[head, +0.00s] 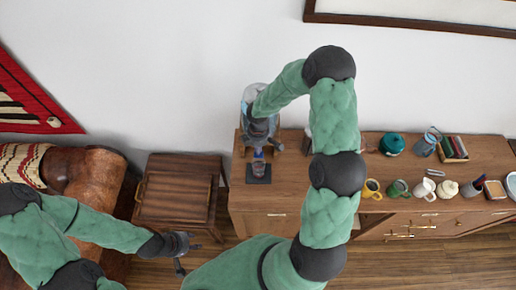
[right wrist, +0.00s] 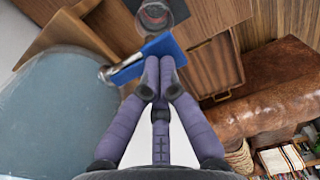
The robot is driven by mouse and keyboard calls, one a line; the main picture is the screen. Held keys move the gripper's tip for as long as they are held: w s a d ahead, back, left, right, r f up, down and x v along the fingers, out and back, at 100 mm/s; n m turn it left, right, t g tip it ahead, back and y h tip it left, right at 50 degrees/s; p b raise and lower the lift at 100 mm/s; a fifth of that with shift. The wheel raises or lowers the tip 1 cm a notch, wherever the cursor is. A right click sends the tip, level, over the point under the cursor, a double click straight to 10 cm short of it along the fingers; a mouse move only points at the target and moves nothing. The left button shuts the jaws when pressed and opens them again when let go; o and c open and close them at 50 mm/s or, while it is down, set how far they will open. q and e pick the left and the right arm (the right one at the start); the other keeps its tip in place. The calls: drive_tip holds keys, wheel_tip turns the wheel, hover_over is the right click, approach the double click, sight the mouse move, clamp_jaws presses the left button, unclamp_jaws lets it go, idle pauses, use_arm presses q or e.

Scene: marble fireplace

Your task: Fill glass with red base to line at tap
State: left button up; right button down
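A clear water dispenser (head: 250,97) stands on the left end of the wooden sideboard. Below its front, a small glass (head: 259,168) with a reddish tint sits on a dark square mat (head: 251,179). The glass (right wrist: 155,14) also shows at the top of the right wrist view; its water level and line cannot be made out. My right gripper (head: 261,141) is at the dispenser's front, above the glass. In the right wrist view its fingertips (right wrist: 160,62) are together against a blue tap part (right wrist: 163,43). My left gripper (head: 183,252) is open and empty, left of the sideboard.
Mugs (head: 372,189), a teal pot (head: 392,144), a jug and books (head: 453,148) stand further right on the sideboard (head: 285,205). A small wooden table (head: 178,190) and brown leather seat (head: 88,190) stand to the left. Floor shows in front.

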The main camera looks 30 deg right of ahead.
drive_tip(key=shift+s+a+f+b, duration=0.1)
drive_tip(key=shift+f+b, duration=0.6)
drive_tip(key=shift+r+p, duration=0.2)
drive_tip(key=shift+p, duration=0.1)
drive_tip(key=shift+r, duration=0.15)
idle(4.3)
drive_tip(key=shift+r+p, duration=0.45)
drive_tip(key=shift+r, duration=0.25)
